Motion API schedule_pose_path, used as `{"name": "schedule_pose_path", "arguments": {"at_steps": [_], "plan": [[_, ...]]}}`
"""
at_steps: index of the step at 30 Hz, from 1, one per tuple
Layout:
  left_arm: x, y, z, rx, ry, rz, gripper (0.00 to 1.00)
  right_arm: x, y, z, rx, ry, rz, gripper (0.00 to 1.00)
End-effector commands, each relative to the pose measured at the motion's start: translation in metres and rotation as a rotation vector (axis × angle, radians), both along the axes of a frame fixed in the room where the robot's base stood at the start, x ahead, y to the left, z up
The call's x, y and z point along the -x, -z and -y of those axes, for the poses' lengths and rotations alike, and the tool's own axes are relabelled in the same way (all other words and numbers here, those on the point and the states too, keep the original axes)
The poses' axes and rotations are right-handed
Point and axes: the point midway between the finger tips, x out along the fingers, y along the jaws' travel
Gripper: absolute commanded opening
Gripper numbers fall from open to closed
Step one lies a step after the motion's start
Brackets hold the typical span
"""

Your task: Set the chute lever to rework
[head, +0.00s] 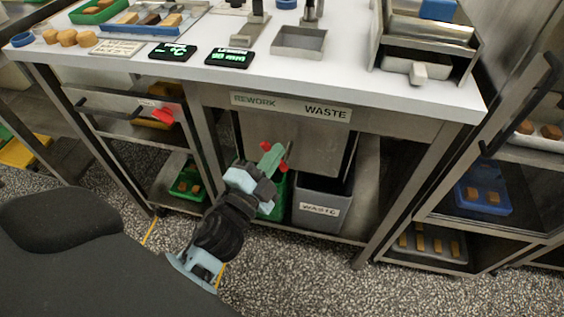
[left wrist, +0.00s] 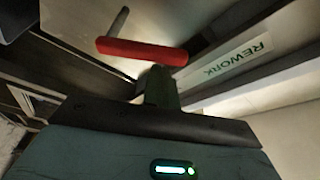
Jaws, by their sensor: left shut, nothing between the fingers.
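The chute lever has a red grip (left wrist: 140,52) on a grey rod (left wrist: 121,20) in the left wrist view. In the head view only small red parts of the grip (head: 284,165) show around my left gripper (head: 274,154), which hides the rest. The gripper is shut and empty, its green fingers (left wrist: 158,84) at the grip; I cannot tell if they touch. The label strip above reads REWORK (head: 254,101) at left and WASTE (head: 326,113) at right. I cannot tell which way the lever is set. My right gripper is not in view.
Under the chute panel (head: 310,143) stand a grey waste bin (head: 320,209) and a partly hidden green bin (head: 279,198). The white tabletop (head: 350,87) overhangs them.

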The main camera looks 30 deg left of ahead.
Motion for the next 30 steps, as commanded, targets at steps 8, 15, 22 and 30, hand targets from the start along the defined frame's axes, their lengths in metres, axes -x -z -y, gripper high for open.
{"name": "schedule_pose_path", "arguments": {"at_steps": [8,15,22,30], "plan": [[0.0016,0.0025,-0.0055,0.092,0.000,0.026,0.00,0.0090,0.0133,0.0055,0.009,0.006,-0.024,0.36],[0.0019,0.0019,-0.0066,0.112,0.000,0.032,0.00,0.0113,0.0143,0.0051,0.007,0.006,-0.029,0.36],[0.0018,0.0018,-0.0069,0.111,-0.001,0.031,0.00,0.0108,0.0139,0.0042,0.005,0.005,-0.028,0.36],[0.0010,-0.0002,-0.0070,0.110,-0.001,0.031,0.00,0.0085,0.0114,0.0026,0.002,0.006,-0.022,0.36]]}}
